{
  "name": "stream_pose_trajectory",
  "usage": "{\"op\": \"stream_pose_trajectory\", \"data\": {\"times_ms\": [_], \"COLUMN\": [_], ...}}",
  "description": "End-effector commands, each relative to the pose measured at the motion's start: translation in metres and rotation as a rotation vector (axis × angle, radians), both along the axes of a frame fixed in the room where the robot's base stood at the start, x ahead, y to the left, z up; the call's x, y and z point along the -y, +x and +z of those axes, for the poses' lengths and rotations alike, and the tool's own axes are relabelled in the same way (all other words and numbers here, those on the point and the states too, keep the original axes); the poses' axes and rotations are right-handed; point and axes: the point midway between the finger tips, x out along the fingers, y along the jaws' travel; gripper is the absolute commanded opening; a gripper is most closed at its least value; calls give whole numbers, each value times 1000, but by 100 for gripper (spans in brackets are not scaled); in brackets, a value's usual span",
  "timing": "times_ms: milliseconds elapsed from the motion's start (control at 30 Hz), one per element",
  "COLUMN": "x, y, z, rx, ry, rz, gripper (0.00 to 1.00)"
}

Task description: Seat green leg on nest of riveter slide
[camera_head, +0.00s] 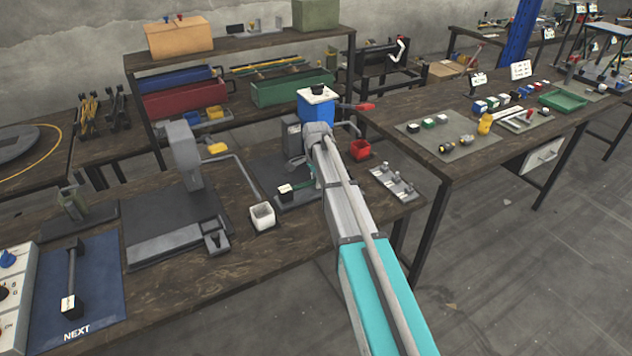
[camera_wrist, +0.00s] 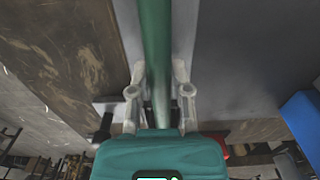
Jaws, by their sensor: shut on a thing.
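The green leg (camera_wrist: 156,45) runs as a long green bar between my fingers in the wrist view, up to the top edge. My gripper (camera_wrist: 160,95) is shut on it, one finger on each side. In the head view my arm hides most of the gripper. A small block with a pale label (camera_head: 286,190), apparently the leg's end, shows just left of the arm, over or on the dark plate of the blue-topped riveter (camera_head: 316,104). The slide's nest is not clear, and I cannot tell whether the leg touches it.

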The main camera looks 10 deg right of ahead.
Motion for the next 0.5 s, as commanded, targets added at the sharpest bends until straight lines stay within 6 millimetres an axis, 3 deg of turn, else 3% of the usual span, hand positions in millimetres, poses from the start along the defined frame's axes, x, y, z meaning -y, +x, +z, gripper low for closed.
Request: {"op": "stream_pose_trajectory", "data": {"times_ms": [267, 300, 500], "x": [0, 0, 0], "y": [0, 0, 0], "z": [0, 0, 0], "rx": [0, 0, 0], "ry": [0, 0, 0], "rz": [0, 0, 0], "gripper": [0, 31, 65]}}
